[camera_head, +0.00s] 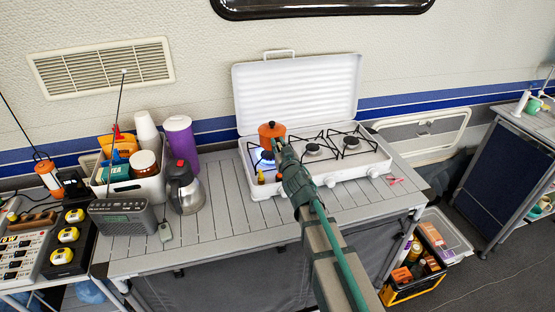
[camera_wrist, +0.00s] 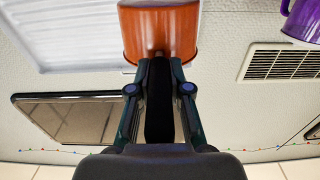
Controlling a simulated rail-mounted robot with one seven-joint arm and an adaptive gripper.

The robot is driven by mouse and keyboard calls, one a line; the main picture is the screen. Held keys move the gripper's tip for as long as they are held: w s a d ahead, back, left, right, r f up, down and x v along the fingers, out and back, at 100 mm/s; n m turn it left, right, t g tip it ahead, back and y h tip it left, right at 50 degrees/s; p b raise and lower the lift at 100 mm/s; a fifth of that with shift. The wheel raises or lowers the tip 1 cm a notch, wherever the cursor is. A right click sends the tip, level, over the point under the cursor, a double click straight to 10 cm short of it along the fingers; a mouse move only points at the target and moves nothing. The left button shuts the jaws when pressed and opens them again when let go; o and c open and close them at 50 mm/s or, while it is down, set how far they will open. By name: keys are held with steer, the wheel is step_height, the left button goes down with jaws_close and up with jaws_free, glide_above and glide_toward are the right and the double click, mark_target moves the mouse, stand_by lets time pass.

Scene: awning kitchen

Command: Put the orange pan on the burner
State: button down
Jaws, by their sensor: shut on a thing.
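The orange pan (camera_head: 271,131) is at the left end of the white camping stove (camera_head: 325,188), at or just above the left burner (camera_head: 262,155), which shows a blue flame. I cannot tell whether the pan touches the burner grate. My gripper (camera_head: 279,149) reaches in from the front and is shut on the pan's handle. In the wrist view the pan (camera_wrist: 160,35) fills the top middle, with my gripper's fingers (camera_wrist: 158,80) closed just below it.
The stove's lid (camera_head: 297,90) stands open behind. A metal jug (camera_head: 184,188), a purple cup (camera_head: 181,140), a full bin (camera_head: 130,182) and a radio (camera_head: 122,217) stand left of the stove. The slatted table (camera_head: 235,228) is clear in front. A pink item (camera_head: 397,181) lies near the right edge.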

steer(key=shift+f+b, duration=1.4)
steer(key=shift+f, duration=0.7)
steer(key=shift+f, duration=0.2)
steer(key=c, duration=1.1)
jaws_free()
steer(key=p+v, duration=0.6)
steer(key=v, duration=0.6)
steer(key=shift+r, duration=0.25)
